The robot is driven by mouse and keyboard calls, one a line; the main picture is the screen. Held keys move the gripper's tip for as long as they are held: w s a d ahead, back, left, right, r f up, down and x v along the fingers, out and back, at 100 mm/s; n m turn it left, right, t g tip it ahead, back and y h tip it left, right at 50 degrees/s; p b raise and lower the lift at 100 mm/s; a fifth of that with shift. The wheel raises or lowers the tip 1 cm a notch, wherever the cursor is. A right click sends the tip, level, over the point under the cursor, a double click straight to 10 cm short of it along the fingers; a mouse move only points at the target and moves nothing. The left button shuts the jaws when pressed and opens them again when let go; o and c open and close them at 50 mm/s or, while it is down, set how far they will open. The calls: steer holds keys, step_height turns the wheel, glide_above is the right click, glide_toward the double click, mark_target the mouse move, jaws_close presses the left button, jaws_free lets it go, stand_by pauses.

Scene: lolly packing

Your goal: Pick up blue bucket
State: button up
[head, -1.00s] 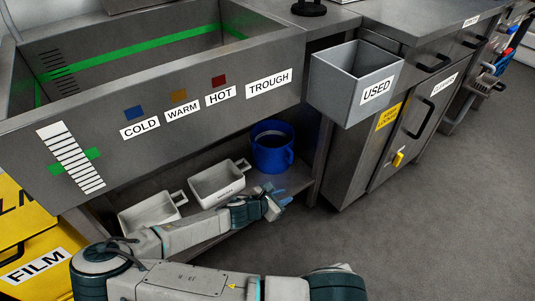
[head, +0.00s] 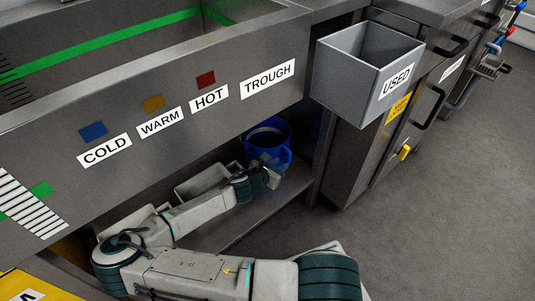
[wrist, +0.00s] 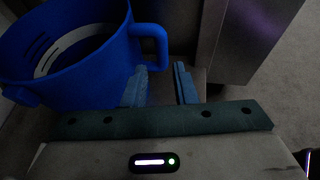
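The blue bucket (head: 268,139) stands on the low shelf under the trough in the head view. In the wrist view the bucket (wrist: 85,75) fills the upper left, with its handle (wrist: 151,40) standing out to the right. My gripper (wrist: 160,84) is open, with its two blue fingers apart. The left finger is at or just in front of the bucket's side below the handle; I cannot tell whether it touches. The right finger is clear of the bucket. In the head view my wrist hides the bucket's lower front.
White tubs (head: 203,180) sit on the shelf (head: 240,213) left of the bucket, partly behind my arm. The trough wall (head: 170,128) overhangs the shelf. A grey USED bin (head: 345,80) hangs at the right. A metal panel (wrist: 243,40) stands right of the fingers.

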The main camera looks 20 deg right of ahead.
mark_target(288, 161)
steer(key=b+x, duration=0.3)
steer(key=x, duration=0.3)
steer(key=shift+s+f, duration=0.15)
steer(key=shift+s, duration=0.05)
steer(key=shift+w+d, duration=0.2)
steer(key=shift+d, duration=0.1)
jaws_close()
